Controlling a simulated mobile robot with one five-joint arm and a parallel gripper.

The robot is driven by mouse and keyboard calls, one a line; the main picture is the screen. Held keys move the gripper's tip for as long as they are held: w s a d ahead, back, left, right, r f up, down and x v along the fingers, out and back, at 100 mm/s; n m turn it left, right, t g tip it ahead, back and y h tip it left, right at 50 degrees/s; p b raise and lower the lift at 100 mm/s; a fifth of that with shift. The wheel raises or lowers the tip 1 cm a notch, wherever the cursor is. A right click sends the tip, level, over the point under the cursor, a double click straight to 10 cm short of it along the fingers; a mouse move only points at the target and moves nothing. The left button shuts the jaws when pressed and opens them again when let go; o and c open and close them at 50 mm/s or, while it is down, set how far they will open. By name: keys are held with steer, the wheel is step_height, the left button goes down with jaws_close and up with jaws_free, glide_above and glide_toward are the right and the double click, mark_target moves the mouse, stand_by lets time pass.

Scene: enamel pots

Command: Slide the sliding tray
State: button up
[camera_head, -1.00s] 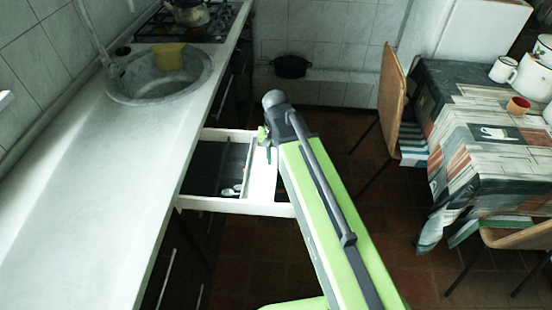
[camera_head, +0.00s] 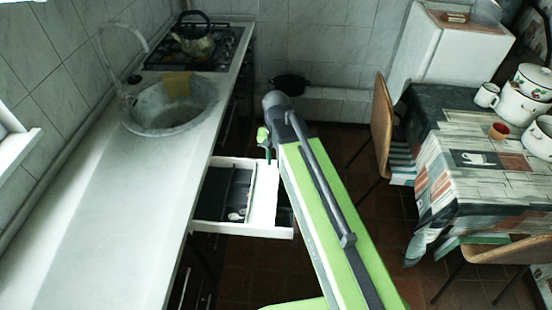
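The sliding tray looks to be the white pulled-out drawer (camera_head: 264,228) under the left counter. It stands out to the right, with a dark insert and small pale items inside. My green and grey arm covers part of its right end. My gripper (camera_head: 266,144) appears at the far end of the arm, by the drawer's far right corner in the picture. Only small green finger parts show. I cannot tell whether they touch the drawer or how far apart they are.
The counter (camera_head: 105,205) with a sink (camera_head: 170,110) and a stove with a kettle (camera_head: 195,38) runs along the left. On the right are a chair (camera_head: 383,125) and a table (camera_head: 480,200) with enamel pots (camera_head: 525,100). Tiled floor lies between.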

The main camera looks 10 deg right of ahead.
steer(key=b, duration=1.8)
glide_toward(277, 188)
steer(key=f, duration=0.5)
steer(key=s+f, duration=0.1)
steer(key=f, duration=0.2)
steer(key=shift+a+f, duration=0.2)
steer(key=shift+f, duration=0.05)
steer(key=shift+r, duration=0.1)
steer(key=shift+s, duration=0.1)
jaws_close()
